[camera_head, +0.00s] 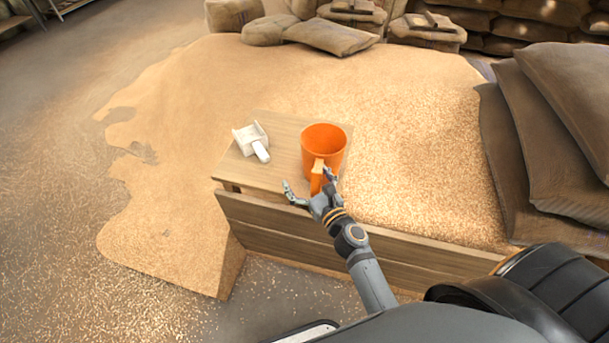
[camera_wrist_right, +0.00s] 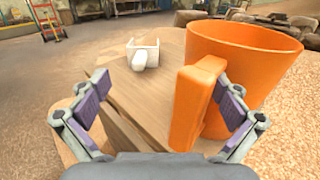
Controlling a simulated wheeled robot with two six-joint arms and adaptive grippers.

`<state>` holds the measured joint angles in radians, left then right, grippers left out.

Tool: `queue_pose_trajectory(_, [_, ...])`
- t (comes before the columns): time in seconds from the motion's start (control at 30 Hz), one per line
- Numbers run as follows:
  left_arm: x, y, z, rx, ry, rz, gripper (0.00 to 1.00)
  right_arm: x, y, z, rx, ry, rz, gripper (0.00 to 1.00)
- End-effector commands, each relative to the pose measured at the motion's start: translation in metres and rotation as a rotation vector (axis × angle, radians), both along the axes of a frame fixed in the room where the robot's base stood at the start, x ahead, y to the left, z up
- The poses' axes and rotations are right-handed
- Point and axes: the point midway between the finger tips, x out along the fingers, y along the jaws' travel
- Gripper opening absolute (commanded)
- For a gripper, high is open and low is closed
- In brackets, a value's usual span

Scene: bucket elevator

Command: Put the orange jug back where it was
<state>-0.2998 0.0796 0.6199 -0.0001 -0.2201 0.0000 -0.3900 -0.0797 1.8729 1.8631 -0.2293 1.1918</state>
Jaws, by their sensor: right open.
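The orange jug (camera_head: 322,142) stands upright on a small wooden board (camera_head: 273,127) set against the grain heap. Its handle (camera_head: 317,176) points toward me. My right gripper (camera_head: 309,189) is open at the handle. In the right wrist view the jug (camera_wrist_right: 243,62) fills the right side, and its handle (camera_wrist_right: 190,105) stands between the open fingers of my right gripper (camera_wrist_right: 165,108), nearer the right finger. Whether that finger touches the handle I cannot tell. My left gripper is not in view.
A white scoop (camera_head: 252,140) lies on the board left of the jug; it also shows in the right wrist view (camera_wrist_right: 143,53). A low plank wall (camera_head: 300,235) runs in front. Filled sacks (camera_head: 560,110) are stacked at the right, more at the back.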

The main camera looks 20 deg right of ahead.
Motion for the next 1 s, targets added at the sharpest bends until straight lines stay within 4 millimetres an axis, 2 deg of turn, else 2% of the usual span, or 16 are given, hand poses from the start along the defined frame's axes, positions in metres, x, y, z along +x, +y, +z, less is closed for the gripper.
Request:
queue_pose_trajectory(0.27, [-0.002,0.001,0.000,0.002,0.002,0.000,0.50,-0.003,-0.001,0.000,-0.001,0.000,0.000,1.00])
queue_pose_trajectory(0.37, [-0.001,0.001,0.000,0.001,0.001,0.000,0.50,-0.017,-0.003,-0.001,0.000,0.002,0.001,1.00])
queue_pose_trajectory(0.6, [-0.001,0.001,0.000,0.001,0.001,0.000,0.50,-0.075,-0.014,-0.001,-0.001,0.004,0.003,1.00])
queue_pose_trajectory(0.7, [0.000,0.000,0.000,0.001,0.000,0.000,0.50,-0.093,-0.018,0.000,-0.001,0.003,0.001,1.00])
queue_pose_trajectory(0.83, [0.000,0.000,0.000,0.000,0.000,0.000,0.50,-0.110,-0.021,0.000,0.000,0.002,0.002,1.00])
queue_pose_trajectory(1.0, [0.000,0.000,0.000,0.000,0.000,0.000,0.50,-0.118,-0.023,0.001,-0.002,-0.001,0.001,1.00])
